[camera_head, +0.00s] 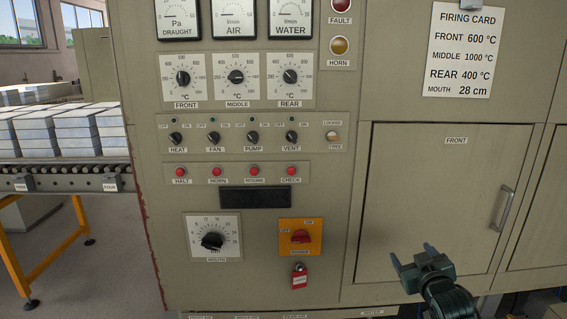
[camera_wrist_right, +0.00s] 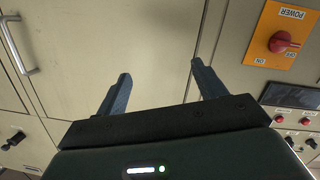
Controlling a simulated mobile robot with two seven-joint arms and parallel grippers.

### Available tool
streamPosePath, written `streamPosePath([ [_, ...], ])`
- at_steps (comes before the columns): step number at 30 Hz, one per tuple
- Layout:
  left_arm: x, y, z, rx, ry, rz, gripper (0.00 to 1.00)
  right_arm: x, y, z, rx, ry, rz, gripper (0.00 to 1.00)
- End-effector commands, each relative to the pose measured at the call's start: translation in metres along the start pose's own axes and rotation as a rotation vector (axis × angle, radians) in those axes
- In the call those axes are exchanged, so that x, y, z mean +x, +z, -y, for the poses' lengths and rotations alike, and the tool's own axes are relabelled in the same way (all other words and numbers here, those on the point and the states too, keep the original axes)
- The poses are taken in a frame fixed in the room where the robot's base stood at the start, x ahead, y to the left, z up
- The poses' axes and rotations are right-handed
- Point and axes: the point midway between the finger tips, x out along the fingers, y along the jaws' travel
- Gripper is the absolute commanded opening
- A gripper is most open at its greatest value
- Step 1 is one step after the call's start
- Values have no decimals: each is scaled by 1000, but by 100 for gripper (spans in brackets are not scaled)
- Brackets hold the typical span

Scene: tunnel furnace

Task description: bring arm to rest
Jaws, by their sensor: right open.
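My right gripper (camera_head: 412,262) is at the lower right of the head view, in front of the cabinet door marked FRONT (camera_head: 440,200). Its two fingers are spread with nothing between them. In the right wrist view the open fingers (camera_wrist_right: 160,88) point at the plain beige panel, with no contact visible. My left gripper is not in either view.
The beige control cabinet (camera_head: 240,295) fills the middle, with knobs, red buttons and a red power switch (camera_head: 300,237). A padlock with a red tag (camera_head: 299,277) hangs below it. The door handle (camera_head: 503,208) sticks out. A roller conveyor (camera_head: 70,178) with stacked blocks stands left.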

Motion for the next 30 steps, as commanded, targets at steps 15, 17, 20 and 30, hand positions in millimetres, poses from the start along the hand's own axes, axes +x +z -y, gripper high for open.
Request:
streamPosePath([
  [15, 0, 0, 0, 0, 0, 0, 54, -234, 167, 191, 140, -322, 283, 70],
  [17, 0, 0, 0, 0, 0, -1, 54, -263, 173, 204, 165, -345, 314, 70],
  [20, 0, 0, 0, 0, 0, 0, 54, -299, 178, 217, 201, -371, 353, 70],
  [30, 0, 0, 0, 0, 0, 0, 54, -329, 179, 226, 232, -390, 387, 70],
])
